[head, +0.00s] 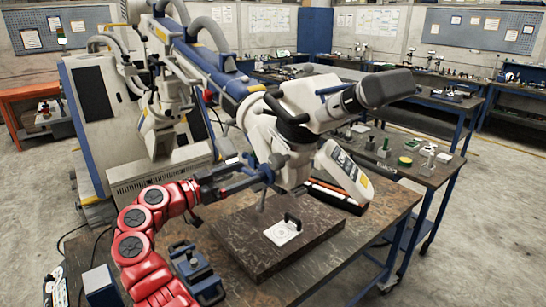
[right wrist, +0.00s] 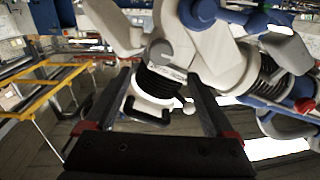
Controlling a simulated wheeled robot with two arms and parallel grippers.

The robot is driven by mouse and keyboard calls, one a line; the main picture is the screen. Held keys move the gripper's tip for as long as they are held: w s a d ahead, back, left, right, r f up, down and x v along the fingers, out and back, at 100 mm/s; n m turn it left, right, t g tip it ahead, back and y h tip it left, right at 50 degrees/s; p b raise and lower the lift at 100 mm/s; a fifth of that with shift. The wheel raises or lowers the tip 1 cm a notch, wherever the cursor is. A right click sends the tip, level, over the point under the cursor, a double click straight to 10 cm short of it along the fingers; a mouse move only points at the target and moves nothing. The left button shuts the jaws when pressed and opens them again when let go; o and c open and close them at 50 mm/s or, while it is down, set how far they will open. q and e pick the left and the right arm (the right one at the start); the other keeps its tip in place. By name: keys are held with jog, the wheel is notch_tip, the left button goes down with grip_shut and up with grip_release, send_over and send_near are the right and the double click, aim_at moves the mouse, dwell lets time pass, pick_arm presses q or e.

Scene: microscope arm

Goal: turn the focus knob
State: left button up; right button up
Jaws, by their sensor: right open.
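The white microscope head (head: 290,140) hangs from a blue and white arm over the table. My right gripper (head: 250,174), on a red arm, reaches its left underside with open jaws. In the right wrist view my right gripper (right wrist: 155,86) has two black fingers spread apart. A black ribbed cylindrical part (right wrist: 158,82) of the microscope shows between the fingers, with no clear contact. A small round-ended lever (right wrist: 187,105) shows near the right finger. I cannot tell for sure which part is the focus knob. My left gripper is not in view.
A dark slab (head: 255,245) lies on the table (head: 385,200) under the microscope, bearing a small white plate with a black handle (head: 283,230). A blue clamp-like object (head: 195,272) stands near the red arm. An orange and black tray (head: 335,195) lies behind the slab.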

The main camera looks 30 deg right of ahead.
aim_at(272, 163)
jog(key=d+p, duration=0.1)
jog(key=d, duration=0.2)
jog(key=d+p, duration=0.1)
jog(key=d, duration=0.2)
jog(key=d+p, duration=0.1)
jog(key=d, duration=0.3)
jog(key=shift+w+r, duration=0.1)
jog(key=shift+w, duration=0.3)
jog(key=shift+d, duration=0.3)
jog(key=shift+w, duration=0.1)
jog(key=shift+c, duration=0.3)
jog(key=c, duration=1.3)
jog(key=shift+f+b, duration=0.25)
jog(key=shift+b, duration=0.1)
jog(key=m+b, duration=0.2)
jog(key=b, duration=0.4)
jog(key=m+b, duration=0.2)
jog(key=b, duration=0.4)
jog(key=shift+f+m+b, duration=0.2)
jog(key=shift+m+b, duration=0.1)
jog(key=shift+b, duration=0.05)
jog(key=shift+r+m+b, duration=0.3)
jog(key=shift+m+b, duration=0.9)
jog(key=shift+b, duration=0.1)
